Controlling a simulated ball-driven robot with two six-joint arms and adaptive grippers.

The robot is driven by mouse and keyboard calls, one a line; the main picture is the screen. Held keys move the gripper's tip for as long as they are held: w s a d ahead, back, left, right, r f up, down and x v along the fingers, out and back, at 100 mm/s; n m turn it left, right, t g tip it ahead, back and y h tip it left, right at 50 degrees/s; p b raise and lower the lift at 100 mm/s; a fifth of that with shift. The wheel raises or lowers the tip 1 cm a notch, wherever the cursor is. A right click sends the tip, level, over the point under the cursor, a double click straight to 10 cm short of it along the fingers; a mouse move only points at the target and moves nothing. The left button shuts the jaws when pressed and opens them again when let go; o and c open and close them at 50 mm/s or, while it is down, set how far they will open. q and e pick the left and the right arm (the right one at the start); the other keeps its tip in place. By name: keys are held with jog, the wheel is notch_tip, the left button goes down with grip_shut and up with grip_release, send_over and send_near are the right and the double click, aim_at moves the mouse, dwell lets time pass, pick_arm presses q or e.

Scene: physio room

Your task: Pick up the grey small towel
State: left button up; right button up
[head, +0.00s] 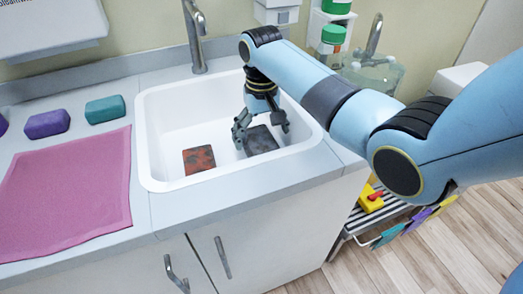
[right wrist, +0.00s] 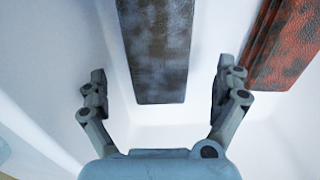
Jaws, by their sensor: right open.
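The grey small towel (head: 260,141) lies flat in the white sink (head: 160,130), on its right side. My right gripper (head: 260,131) is down inside the sink above the towel, fingers pointing down, one on each side of it. In the right wrist view the dark grey towel (right wrist: 158,50) shows between the spread fingers of the right gripper (right wrist: 160,84). The jaws are open and hold nothing. I cannot tell how far the fingertips are above the towel. My left gripper is not in view.
A red-brown mottled block-like cloth (head: 199,159) lies in the sink to the left of the towel. The tap (head: 197,40) stands behind the sink. A pink mat (head: 75,190), a purple block (head: 47,123) and a teal block (head: 105,109) are on the counter at left.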

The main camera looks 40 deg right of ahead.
aim_at(262, 143)
notch_tip(262, 143, down, 5)
jog(key=shift+r+b, duration=0.1)
jog(key=shift+b, duration=0.4)
jog(key=c, duration=1.4)
